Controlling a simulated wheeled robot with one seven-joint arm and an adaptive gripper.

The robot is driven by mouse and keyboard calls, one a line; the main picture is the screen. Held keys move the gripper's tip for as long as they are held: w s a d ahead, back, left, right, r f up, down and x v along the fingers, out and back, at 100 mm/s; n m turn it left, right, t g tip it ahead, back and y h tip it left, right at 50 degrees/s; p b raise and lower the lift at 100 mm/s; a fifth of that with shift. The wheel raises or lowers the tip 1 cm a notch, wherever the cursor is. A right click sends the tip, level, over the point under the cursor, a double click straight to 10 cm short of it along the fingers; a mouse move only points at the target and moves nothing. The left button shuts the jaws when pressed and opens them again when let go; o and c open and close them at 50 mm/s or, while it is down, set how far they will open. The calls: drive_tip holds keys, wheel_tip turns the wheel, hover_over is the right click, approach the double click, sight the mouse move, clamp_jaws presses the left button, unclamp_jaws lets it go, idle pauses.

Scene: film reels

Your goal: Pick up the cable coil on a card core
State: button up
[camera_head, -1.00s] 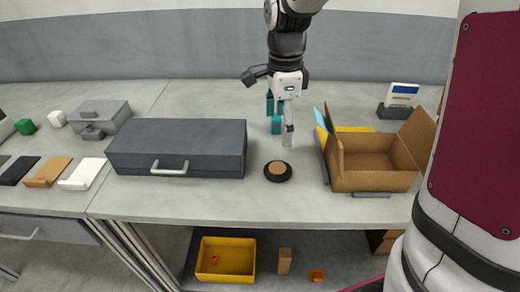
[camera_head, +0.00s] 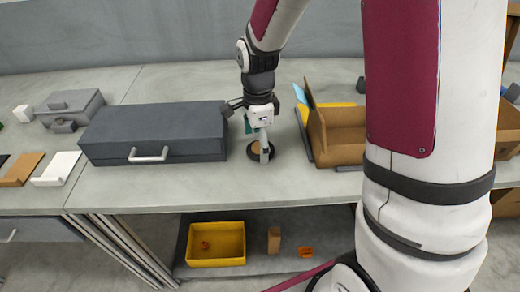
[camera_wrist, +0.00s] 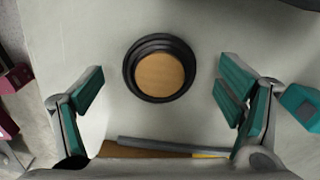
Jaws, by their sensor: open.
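The cable coil (camera_head: 253,152) is a black ring around a tan card core, lying flat on the grey table (camera_head: 200,194). In the wrist view the coil (camera_wrist: 160,70) sits between and a little beyond the two teal fingers. My gripper (camera_head: 260,150) is just above the coil in the head view and hides part of it. In the wrist view my gripper (camera_wrist: 161,92) is open, with clear space on both sides of the coil. Nothing is held.
A dark grey case (camera_head: 155,133) stands left of the coil. An open cardboard box (camera_head: 337,140) stands to its right. A yellow bin (camera_head: 216,245) is on the shelf below. The table in front of the coil is clear.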

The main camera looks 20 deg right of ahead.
drive_tip(key=shift+f, duration=0.2)
drive_tip(key=c, duration=1.3)
drive_tip(key=shift+r, duration=0.1)
